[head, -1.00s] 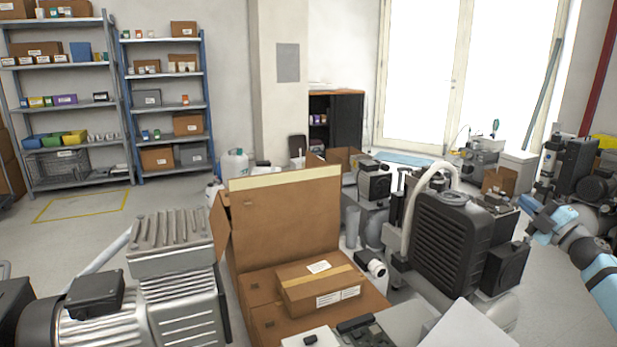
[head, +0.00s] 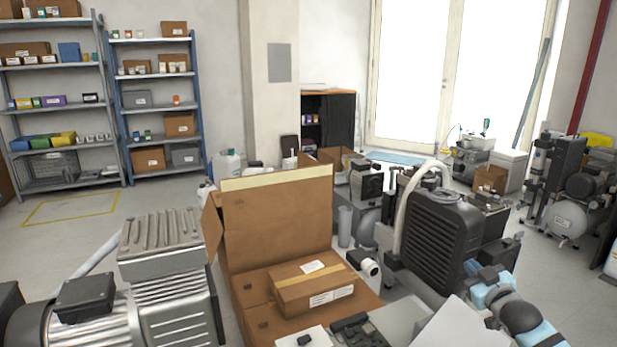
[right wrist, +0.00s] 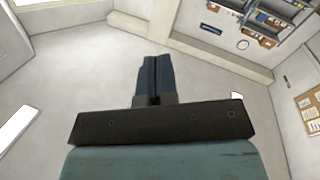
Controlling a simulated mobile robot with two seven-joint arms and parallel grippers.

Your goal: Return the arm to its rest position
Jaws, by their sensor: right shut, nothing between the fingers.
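My right arm, light blue and black, comes in at the lower right of the head view. Its gripper (head: 474,268) is in front of the black finned compressor unit (head: 440,240); whether it touches the unit cannot be told. In the right wrist view the two dark fingers of the right gripper (right wrist: 153,72) lie together with nothing between them. Walls and ceiling show behind them. My left gripper is not in view.
An open cardboard box (head: 275,225) holding a smaller taped carton (head: 312,287) stands at centre. A ribbed compressor (head: 160,240) is at lower left. More machines (head: 570,215) stand at right. Clear floor (head: 120,200) lies before the shelves (head: 157,95).

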